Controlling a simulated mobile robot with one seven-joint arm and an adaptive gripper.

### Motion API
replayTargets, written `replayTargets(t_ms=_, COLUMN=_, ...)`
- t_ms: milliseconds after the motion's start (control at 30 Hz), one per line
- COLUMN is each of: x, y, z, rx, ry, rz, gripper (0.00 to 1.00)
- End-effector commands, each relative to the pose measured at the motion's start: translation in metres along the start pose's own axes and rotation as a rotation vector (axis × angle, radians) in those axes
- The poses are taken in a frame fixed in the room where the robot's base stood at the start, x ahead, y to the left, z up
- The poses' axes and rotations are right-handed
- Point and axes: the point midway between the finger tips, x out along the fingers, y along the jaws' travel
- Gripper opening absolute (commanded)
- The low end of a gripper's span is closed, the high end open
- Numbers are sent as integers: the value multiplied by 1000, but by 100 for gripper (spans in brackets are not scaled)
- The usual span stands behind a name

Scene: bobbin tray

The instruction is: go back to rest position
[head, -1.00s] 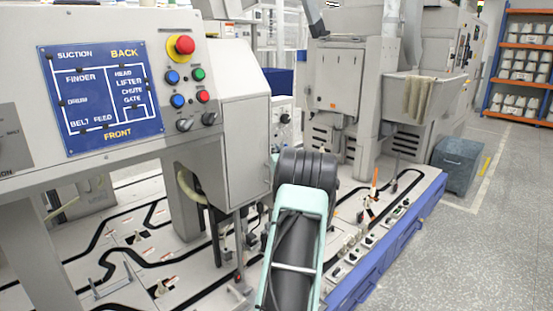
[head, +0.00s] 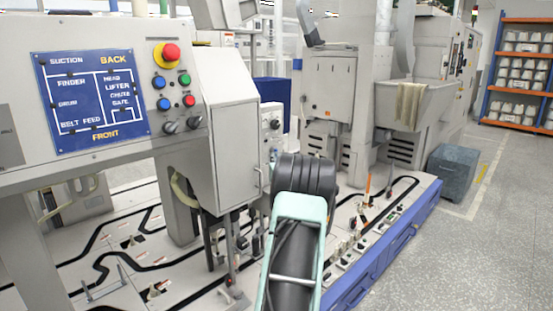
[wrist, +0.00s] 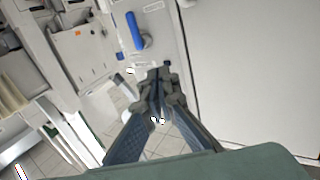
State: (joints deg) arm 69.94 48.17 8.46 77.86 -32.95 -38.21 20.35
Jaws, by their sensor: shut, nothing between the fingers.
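My gripper (wrist: 157,95) shows in the wrist view with its dark fingers drawn together and nothing held between them. It points into open space beside a pale grey machine panel (wrist: 255,70). A blue handle (wrist: 135,32) lies beyond the fingertips in that view. In the head view my arm rises from the bottom centre, and the gripper itself is hidden behind it.
A grey machine with a blue control panel (head: 90,103) and a red button (head: 170,53) stands at the left. A blue-edged machine bed (head: 385,250) runs at the right. A grey bin (head: 452,172) and shelves (head: 520,65) stand farther right. The floor (head: 475,255) at lower right is clear.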

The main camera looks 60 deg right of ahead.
Motion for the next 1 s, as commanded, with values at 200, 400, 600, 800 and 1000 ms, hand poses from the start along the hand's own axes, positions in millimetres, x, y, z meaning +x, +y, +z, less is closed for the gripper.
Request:
replayTargets(t_ms=200, x=-43, y=31, z=-4, rx=-1, ry=-1, rz=7, gripper=0)
replayTargets(t_ms=400, x=-68, y=46, z=-2, rx=-1, ry=-1, rz=6, gripper=0)
replayTargets(t_ms=600, x=-76, y=50, z=-2, rx=-1, ry=0, rz=4, gripper=0)
replayTargets(t_ms=800, x=-76, y=49, z=-2, rx=0, ry=-1, rz=3, gripper=0)
replayTargets(t_ms=1000, x=-54, y=-27, z=-1, rx=39, ry=-40, rz=-67, gripper=0)
